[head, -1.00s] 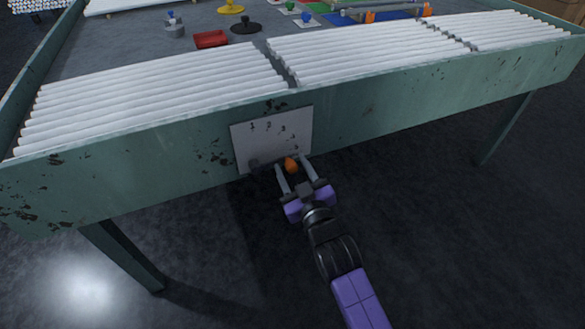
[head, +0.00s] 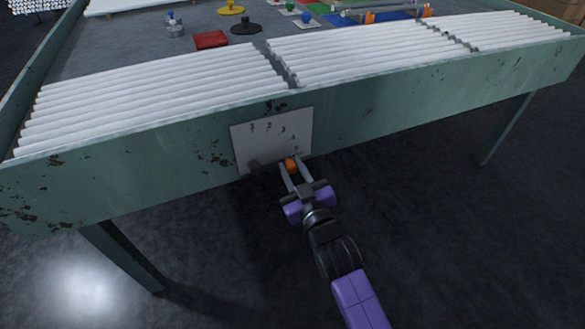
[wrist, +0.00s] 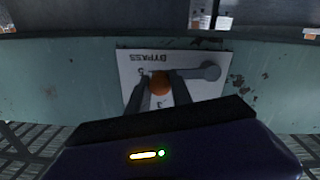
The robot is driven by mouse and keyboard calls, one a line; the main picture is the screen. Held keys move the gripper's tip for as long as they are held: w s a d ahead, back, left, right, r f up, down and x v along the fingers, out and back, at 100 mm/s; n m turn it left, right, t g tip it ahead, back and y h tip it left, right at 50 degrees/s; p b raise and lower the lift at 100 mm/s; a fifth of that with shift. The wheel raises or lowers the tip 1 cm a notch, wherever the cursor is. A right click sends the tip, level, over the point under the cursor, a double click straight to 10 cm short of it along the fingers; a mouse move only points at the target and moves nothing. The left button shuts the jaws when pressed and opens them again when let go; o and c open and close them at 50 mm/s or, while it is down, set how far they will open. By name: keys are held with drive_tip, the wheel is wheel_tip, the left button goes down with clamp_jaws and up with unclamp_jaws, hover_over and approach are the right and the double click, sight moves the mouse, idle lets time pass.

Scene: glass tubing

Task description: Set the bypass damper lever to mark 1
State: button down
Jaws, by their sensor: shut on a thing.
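A white bypass plate (head: 262,138) with numbered marks is fixed to the green front side of the bench. Its lettering appears upside down in the wrist view (wrist: 134,60). The damper lever has a grey round pivot (wrist: 210,72) and an orange knob (head: 291,165) at its free end, also visible in the wrist view (wrist: 160,84). The knob lies at the plate's lower right in the head view, beside mark 5. My gripper (head: 291,168) is shut on the orange knob, one finger on each side. The fingers partly cover the marks in the wrist view.
The bench front (head: 400,117) runs wide to both sides, with legs below. White tubes (head: 150,95) lie in rows along its top edge. A red tray (head: 211,40) and several coloured items stand behind. The space around my arm below the bench is clear.

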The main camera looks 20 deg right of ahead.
sight(287, 160)
drive_tip(key=shift+r, duration=0.1)
idle(0.7)
drive_tip(key=shift+a+r+n+p, duration=0.15)
drive_tip(key=shift+r+n+p, duration=0.4)
drive_tip(key=shift+n, duration=0.15)
drive_tip(key=shift+a+r+n+p, duration=0.15)
drive_tip(key=shift+r+n+p, duration=0.35)
drive_tip(key=shift+n, duration=0.2)
drive_tip(key=n, duration=0.1)
drive_tip(key=a+r+n+p, duration=0.1)
drive_tip(key=shift+r+n, duration=0.3)
drive_tip(key=a+r+n+p, duration=0.2)
drive_tip(key=a+n, duration=0.4)
drive_tip(key=n, duration=0.4)
drive_tip(key=shift+r+n+y, duration=0.3)
drive_tip(key=shift+r+n, duration=0.1)
drive_tip(key=shift+r, duration=0.25)
drive_tip(key=shift+a, duration=0.1)
drive_tip(key=c, duration=1.1)
unclamp_jaws()
drive_tip(key=shift+c, duration=0.2)
